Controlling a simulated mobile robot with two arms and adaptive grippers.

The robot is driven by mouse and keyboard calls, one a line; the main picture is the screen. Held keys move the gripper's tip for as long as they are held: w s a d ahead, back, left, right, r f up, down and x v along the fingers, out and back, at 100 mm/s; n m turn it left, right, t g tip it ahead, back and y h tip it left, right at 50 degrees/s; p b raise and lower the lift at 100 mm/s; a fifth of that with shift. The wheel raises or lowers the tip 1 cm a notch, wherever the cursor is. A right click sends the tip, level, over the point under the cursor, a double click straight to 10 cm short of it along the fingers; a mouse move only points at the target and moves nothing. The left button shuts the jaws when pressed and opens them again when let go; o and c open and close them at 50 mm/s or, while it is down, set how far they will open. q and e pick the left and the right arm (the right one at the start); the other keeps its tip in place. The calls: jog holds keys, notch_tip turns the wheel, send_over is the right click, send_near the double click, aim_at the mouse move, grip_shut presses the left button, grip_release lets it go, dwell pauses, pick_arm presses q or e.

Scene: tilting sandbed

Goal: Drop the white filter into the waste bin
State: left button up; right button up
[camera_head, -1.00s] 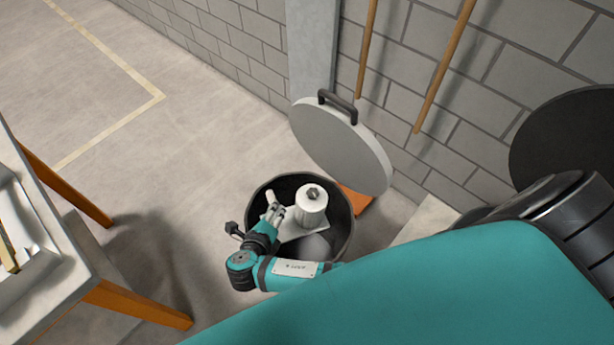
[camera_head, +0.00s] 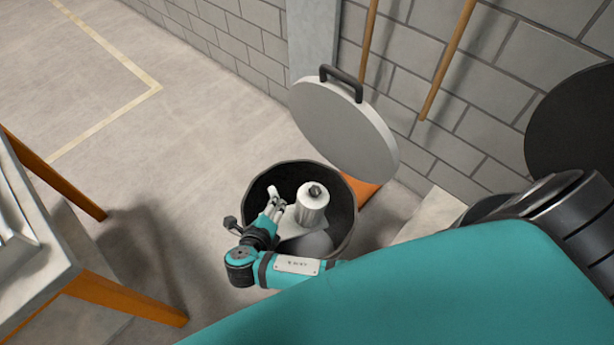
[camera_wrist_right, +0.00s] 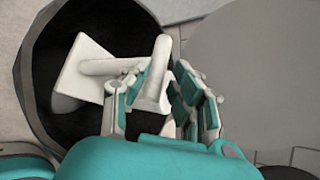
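The white filter (camera_head: 312,203), a white cylinder with a dark nut on top and a pale plate below it, is above the mouth of the black waste bin (camera_head: 349,222). My right gripper (camera_head: 277,207) reaches in from the bin's near left side. In the right wrist view, my right gripper's teal finger pads (camera_wrist_right: 162,88) close around a white part of the filter (camera_wrist_right: 158,62). A white square plate and short tube show beside them against the dark inside of the bin (camera_wrist_right: 45,60). The exact grip contact is partly hidden. My left gripper is not in view.
The round grey lid (camera_head: 340,125) with a black handle leans up behind the bin. A table (camera_head: 45,260) with orange legs stands at the left. Wooden poles (camera_head: 448,60) lean on the block wall. The floor between table and bin is clear.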

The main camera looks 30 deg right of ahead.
jog(key=o, duration=0.4)
jog(key=v, duration=1.2)
jog(key=shift+f, duration=0.1)
